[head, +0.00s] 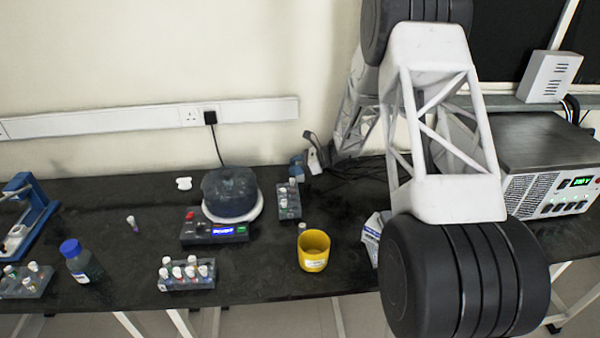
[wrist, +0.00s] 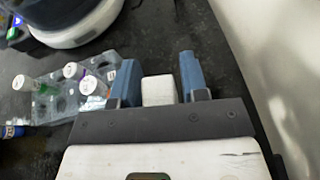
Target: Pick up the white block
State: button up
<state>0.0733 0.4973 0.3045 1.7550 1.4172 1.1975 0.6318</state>
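The white block (wrist: 158,91) shows in the wrist view as a small pale block between the two blue fingers of my gripper (wrist: 160,88). The left finger is right beside it, and a narrow dark gap shows at the right finger, so the gripper looks open around the block. In the head view my gripper (head: 298,161) is low over the back of the black table, right of the round pot. I cannot make out the block there; the gripper seems to hide it.
A grey tube rack (head: 289,202) with capped vials stands close to my gripper; it also shows in the wrist view (wrist: 45,106). The pot (head: 230,190) sits on a hotplate to the left. A yellow cup (head: 314,252) stands nearer the front edge. Cables lie to the right.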

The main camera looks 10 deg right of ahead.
jog(key=c, duration=0.6)
jog(key=shift+r, duration=0.15)
jog(key=shift+r, duration=0.7)
jog(key=s+r, duration=0.1)
jog(key=s, duration=0.4)
jog(key=s+d+r, duration=0.1)
jog(key=s, duration=0.4)
jog(key=s+r, duration=0.1)
jog(key=s, duration=0.5)
jog(key=shift+d+r, duration=0.15)
jog(key=shift+d, duration=0.25)
